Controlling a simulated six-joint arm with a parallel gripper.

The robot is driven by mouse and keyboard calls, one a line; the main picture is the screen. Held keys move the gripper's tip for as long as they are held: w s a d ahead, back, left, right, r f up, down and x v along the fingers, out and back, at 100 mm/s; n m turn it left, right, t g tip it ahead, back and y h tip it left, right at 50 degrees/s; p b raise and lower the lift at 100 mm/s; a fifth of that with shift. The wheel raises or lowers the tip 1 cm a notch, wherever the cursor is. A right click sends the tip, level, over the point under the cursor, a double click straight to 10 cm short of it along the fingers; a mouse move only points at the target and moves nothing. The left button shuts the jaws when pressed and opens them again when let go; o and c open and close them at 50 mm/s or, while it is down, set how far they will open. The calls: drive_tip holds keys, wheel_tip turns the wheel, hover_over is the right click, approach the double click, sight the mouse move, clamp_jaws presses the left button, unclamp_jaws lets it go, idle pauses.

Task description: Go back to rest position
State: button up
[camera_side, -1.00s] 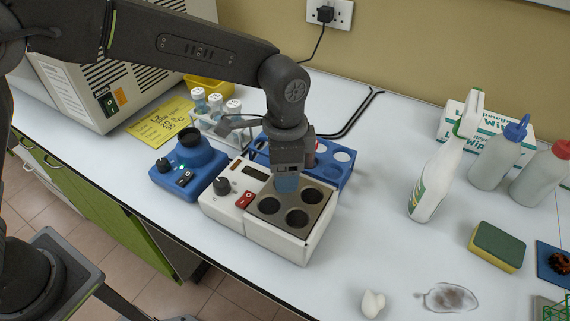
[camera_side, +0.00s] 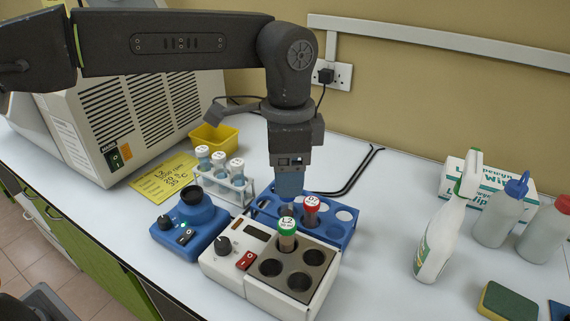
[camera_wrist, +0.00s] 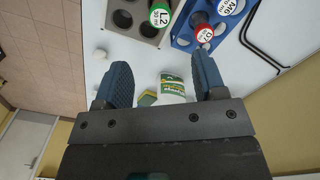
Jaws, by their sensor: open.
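My gripper (camera_side: 289,186) is open and empty, raised above the back edge of the white heating block (camera_side: 248,262). In the wrist view its two blue fingers (camera_wrist: 163,82) stand apart with nothing between them. A green-capped tube marked L2 (camera_side: 287,232) stands in a back hole of the block, below the fingertips. It also shows in the wrist view (camera_wrist: 161,15). A red-capped tube (camera_side: 311,209) stands in the blue rack (camera_side: 340,232) behind the block; it shows in the wrist view (camera_wrist: 203,32) too.
A blue mixer (camera_side: 188,226) and a white rack with several white-capped tubes (camera_side: 226,181) stand left. A yellow bin (camera_side: 213,138) is behind them. A white spray bottle (camera_side: 440,238), squeeze bottles (camera_side: 497,215) and a sponge (camera_side: 508,302) are right. Bench is clear between block and spray bottle.

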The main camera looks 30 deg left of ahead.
drive_tip(key=s+a+r+n+t, duration=0.1)
drive_tip(key=s+a+r+n, duration=0.15)
drive_tip(key=a, duration=0.45)
drive_tip(key=s+a+r+n+t, duration=0.1)
drive_tip(key=s+a+r+n, duration=0.2)
drive_tip(key=a, duration=0.4)
drive_tip(key=s+a+f+n+t, duration=0.3)
drive_tip(key=s+a+f+n, duration=0.2)
drive_tip(key=s+a, duration=0.5)
drive_tip(key=s+f, duration=0.2)
drive_tip(key=s, duration=0.1)
drive_tip(key=shift+s+n+t, duration=0.25)
drive_tip(key=shift+n+t, duration=0.05)
drive_tip(key=shift+n, duration=0.05)
